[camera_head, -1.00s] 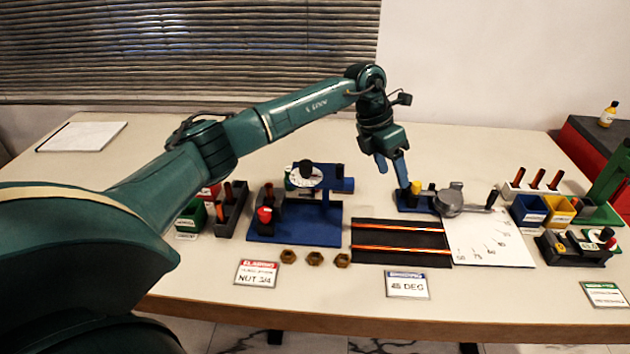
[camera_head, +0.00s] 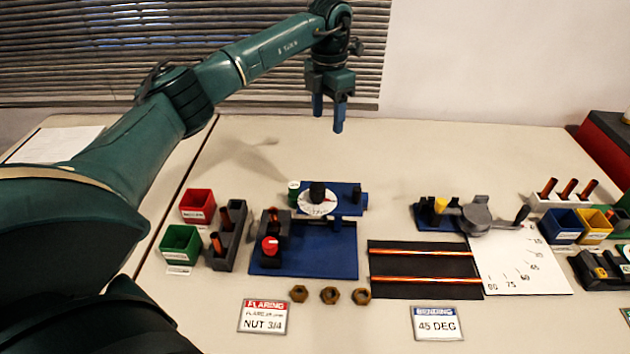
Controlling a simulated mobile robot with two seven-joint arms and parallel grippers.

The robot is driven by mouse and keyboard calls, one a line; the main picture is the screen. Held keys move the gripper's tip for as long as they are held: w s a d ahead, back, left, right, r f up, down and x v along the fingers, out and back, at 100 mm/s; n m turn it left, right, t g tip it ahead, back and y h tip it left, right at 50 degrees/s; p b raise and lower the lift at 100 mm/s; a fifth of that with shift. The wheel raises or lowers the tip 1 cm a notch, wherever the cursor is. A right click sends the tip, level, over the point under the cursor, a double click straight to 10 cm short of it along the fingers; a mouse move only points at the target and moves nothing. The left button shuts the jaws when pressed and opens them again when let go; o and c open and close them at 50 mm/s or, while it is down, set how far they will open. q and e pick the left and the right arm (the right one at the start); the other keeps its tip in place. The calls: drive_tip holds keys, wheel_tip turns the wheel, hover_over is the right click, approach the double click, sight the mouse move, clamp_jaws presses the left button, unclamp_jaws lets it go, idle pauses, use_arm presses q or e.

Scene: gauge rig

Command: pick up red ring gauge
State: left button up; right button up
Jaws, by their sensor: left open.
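A small red round piece (camera_head: 270,245) with a pale top sits on the dark block at the left of the blue flaring fixture (camera_head: 310,262). I cannot tell whether it is the red ring gauge, and no other clear red ring shows. My left gripper (camera_head: 328,116) is open and empty, with its blue fingers pointing down. It is raised, and in the picture it shows above the fixture's white dial (camera_head: 317,203), well apart from the red piece. My right gripper is not in view.
Red (camera_head: 197,206) and green (camera_head: 180,244) bins and a dark rack (camera_head: 228,236) stand left of the fixture. Brass nuts (camera_head: 329,295) lie in front. A black mat (camera_head: 425,288) with copper tubes and a bending tool (camera_head: 476,217) are right.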

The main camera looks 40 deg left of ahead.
use_arm(q)
drive_tip(key=f+b, duration=0.2)
drive_tip(key=f, duration=0.4)
drive_tip(key=f+b, duration=0.3)
drive_tip(key=f, duration=0.3)
drive_tip(key=f+b, duration=0.3)
drive_tip(key=f, duration=0.3)
drive_tip(key=shift+s+d, duration=0.2)
drive_tip(key=shift+d, duration=0.05)
drive_tip(key=shift+s+a+f, duration=0.1)
drive_tip(key=shift+s+f, duration=0.05)
drive_tip(key=shift+f, duration=1.15)
drive_tip(key=shift+s+a+f, duration=0.1)
drive_tip(key=shift+f, duration=1.15)
drive_tip(key=c, duration=1.1)
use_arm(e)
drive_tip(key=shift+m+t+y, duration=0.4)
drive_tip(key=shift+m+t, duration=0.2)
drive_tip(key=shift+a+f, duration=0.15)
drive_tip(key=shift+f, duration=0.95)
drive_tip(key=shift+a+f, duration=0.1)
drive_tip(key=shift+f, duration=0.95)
